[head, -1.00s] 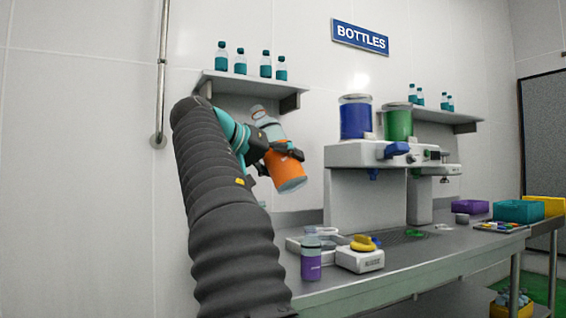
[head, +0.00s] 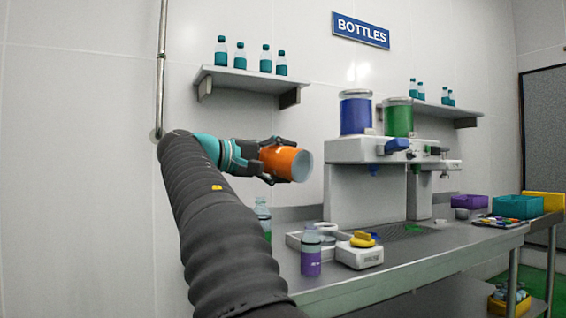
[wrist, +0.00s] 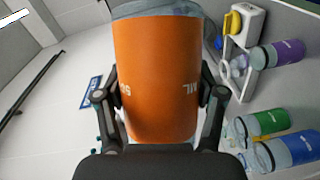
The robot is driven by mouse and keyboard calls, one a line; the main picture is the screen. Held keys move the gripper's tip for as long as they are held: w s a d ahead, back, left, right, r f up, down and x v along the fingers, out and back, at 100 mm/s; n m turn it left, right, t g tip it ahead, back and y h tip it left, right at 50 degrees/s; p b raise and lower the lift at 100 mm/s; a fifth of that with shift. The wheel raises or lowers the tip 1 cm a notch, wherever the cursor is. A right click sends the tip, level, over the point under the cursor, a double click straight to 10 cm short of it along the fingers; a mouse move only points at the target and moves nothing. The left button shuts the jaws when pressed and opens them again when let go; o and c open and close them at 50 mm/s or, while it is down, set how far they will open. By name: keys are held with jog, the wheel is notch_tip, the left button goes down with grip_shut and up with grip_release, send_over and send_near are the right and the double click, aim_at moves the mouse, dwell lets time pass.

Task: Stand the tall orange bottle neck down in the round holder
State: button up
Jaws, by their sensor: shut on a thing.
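My gripper (head: 275,162) is shut on the orange bottle (head: 287,163), its fingers on either side of the orange label. In the head view the bottle lies nearly level above the counter's left end, its pale flat base towards the right and the camera. Its neck is hidden behind my gripper. In the wrist view the orange bottle (wrist: 158,75) fills the middle, with the clear base end at the top. A white tray (head: 294,239) with round openings is on the counter, lower than the bottle and apart from it.
A purple bottle (head: 311,262) stands in front of the tray, beside a white unit (head: 360,257) with a yellow top. Green (wrist: 270,122) and blue (wrist: 297,148) bottles show in the wrist view. The drink machine (head: 350,190) stands behind; a shelf (head: 250,84) holds several bottles.

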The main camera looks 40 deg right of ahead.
jog(key=shift+n+h, duration=0.4)
jog(key=shift+n, duration=0.6)
jog(key=n+h, duration=0.1)
jog(key=n, duration=0.2)
jog(key=n+h, duration=0.1)
jog(key=n, duration=0.2)
jog(key=n+t+h, duration=0.1)
jog(key=n, duration=0.1)
jog(key=shift+s+n, duration=0.1)
jog(key=shift+n, duration=0.3)
jog(key=n+t, duration=0.1)
jog(key=n, duration=0.1)
jog(key=n+t+h, duration=0.1)
jog(key=n, duration=0.2)
jog(key=shift+t, duration=0.3)
